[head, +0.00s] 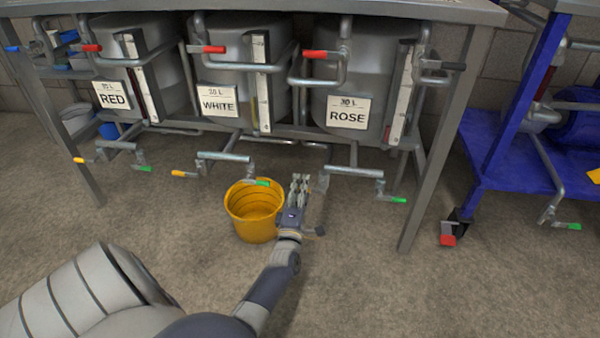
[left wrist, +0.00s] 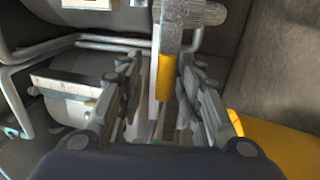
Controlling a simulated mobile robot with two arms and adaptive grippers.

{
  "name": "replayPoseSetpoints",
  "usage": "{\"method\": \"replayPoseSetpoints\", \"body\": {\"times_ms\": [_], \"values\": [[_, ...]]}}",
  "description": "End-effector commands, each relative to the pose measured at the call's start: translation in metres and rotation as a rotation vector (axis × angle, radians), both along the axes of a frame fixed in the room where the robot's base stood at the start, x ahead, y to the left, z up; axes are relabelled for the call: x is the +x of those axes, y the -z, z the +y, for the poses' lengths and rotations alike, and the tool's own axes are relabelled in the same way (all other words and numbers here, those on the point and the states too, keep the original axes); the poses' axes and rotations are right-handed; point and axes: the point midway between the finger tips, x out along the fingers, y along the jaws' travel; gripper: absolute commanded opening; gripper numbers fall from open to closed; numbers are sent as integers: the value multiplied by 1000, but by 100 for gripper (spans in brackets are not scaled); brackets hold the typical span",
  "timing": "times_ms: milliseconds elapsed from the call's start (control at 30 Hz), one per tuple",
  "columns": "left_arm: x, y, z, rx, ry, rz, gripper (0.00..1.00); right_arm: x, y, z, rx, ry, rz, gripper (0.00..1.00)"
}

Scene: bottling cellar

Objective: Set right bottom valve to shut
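The ROSE tank (head: 335,95) is the right one of three, with a bottom pipe (head: 352,172) carrying valve ends. A green handle (head: 398,200) is on the pipe's right end. Its left end is partly hidden behind my left gripper (head: 300,182). In the left wrist view, a yellow valve handle (left wrist: 165,78) on a grey fitting lies between the two fingers of the left gripper (left wrist: 160,98). The fingers are apart, with a gap visible on each side of the handle. I cannot tell any contact. My right gripper is out of view.
A yellow bucket (head: 254,212) stands on the floor just left of my left gripper. The WHITE tank (head: 222,70) and RED tank (head: 133,55) have similar bottom pipes. A table leg (head: 425,185) and a blue wheeled frame (head: 490,165) are to the right. The front floor is clear.

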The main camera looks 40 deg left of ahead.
Motion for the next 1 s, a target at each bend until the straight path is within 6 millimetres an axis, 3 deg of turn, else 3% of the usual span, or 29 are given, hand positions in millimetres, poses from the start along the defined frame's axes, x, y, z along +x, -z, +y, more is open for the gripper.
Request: {"method": "replayPoseSetpoints", "body": {"times_ms": [533, 967, 1000], "values": [[-1, -84, 0, -1, -2, -5, 33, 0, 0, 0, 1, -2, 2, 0], [-2, -92, 0, -1, -1, 3, 33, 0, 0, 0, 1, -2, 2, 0], [-2, -92, 0, 0, 0, 2, 24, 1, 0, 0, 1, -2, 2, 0]]}}
